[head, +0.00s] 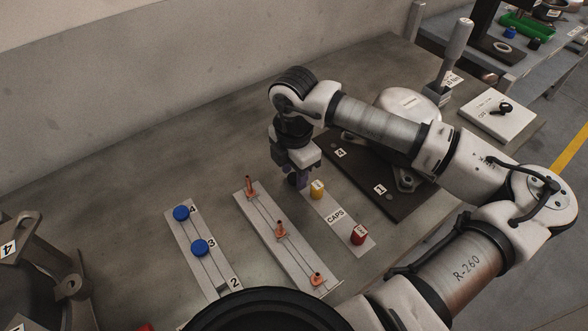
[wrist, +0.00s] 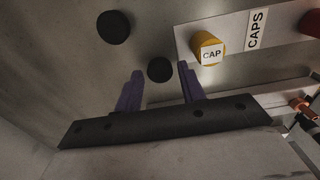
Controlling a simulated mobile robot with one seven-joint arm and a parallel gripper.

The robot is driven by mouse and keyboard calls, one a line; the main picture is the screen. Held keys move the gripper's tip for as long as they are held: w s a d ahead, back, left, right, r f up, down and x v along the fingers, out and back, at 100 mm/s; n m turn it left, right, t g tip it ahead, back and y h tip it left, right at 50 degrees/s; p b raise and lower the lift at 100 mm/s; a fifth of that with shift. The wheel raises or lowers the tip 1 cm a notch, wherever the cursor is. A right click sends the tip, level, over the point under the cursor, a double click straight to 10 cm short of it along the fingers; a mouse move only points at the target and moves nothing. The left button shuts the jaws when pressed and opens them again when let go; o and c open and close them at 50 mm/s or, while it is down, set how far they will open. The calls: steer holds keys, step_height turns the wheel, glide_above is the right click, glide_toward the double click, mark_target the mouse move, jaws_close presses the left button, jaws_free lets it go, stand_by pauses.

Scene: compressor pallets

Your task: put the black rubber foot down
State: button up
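In the wrist view a small round black piece (wrist: 160,69), which looks like a rubber foot, shows between the two purple fingertips. A gap shows on each side of it, so my gripper (wrist: 160,82) looks open around or just above it. I cannot tell its exact height. A second, larger-looking round black piece (wrist: 114,27) appears on the grey surface, up and left of the fingers. In the head view my gripper (head: 299,180) points down at the table, beside the caps strip (head: 335,216). No black foot can be made out there.
A yellow cap (head: 317,189) and a red cap (head: 358,235) sit on the caps strip. A dark plate (head: 378,201) under a compressor lies right. The table behind the strips is clear.

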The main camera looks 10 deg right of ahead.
mark_target(294, 177)
steer(key=shift+o, duration=0.6)
steer(key=shift+r+p, duration=0.2)
steer(key=shift+p, duration=0.1)
step_height(294, 177, up, 12)
steer(key=b, duration=0.2)
steer(key=shift+f, duration=0.1)
